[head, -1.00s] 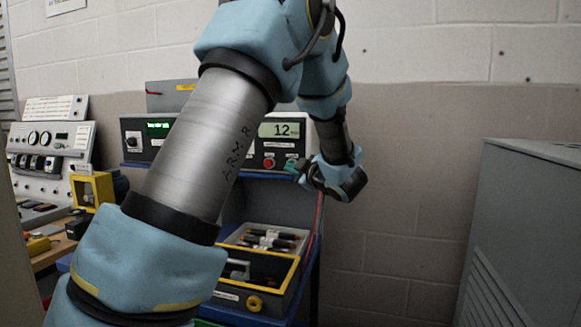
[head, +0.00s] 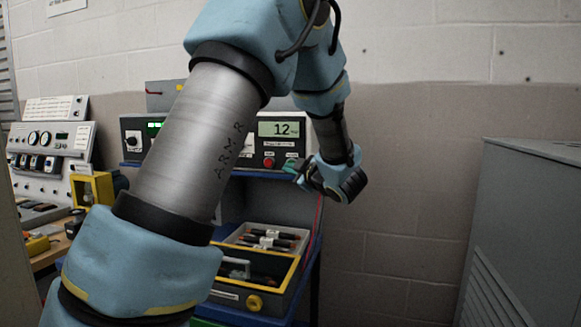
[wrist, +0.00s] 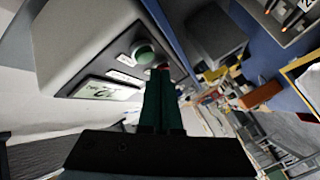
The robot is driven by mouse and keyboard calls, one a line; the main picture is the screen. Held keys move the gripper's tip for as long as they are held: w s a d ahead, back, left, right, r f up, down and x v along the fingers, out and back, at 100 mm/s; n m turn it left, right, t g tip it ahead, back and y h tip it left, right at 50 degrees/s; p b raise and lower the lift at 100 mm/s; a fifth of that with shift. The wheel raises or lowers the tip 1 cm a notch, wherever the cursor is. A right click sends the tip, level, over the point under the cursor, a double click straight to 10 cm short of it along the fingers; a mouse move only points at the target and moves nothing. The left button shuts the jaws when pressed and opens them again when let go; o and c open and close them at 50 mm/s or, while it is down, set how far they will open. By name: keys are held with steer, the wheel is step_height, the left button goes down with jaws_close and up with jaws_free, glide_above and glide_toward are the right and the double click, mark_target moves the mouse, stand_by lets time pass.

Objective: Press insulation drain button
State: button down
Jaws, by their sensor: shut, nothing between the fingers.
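The insulation tester (head: 284,146) is a dark-faced box in a pale case with a display reading 12, on the blue cart's upper shelf. A red button (head: 268,162) sits low on its face, with small labels near it too small to read. The wrist view shows the display (wrist: 105,90) and a round green button (wrist: 143,54). My gripper (head: 293,167) is shut and empty at the lower right of the face. In the wrist view its dark green fingertips (wrist: 161,74) point at the face close to the green button; I cannot tell whether they touch. A bit of red shows at the tips.
A yellow-edged case (head: 255,279) and a tray of probes (head: 268,238) sit lower on the cart. A gauge panel (head: 48,148) and a yellow box (head: 92,187) stand left. A grey cabinet (head: 522,230) stands right. My arm hides part of the cart.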

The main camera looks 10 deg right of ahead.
steer(key=shift+s, duration=0.1)
steer(key=shift+s+a+b, duration=0.2)
steer(key=shift+s+a, duration=0.25)
steer(key=shift+s, duration=0.4)
steer(key=shift+s+a+b, duration=0.25)
steer(key=shift+s+a, duration=0.25)
steer(key=shift+s, duration=0.3)
steer(key=shift+s+a+b, duration=0.2)
steer(key=shift+s+a, duration=0.25)
steer(key=shift+s, duration=0.4)
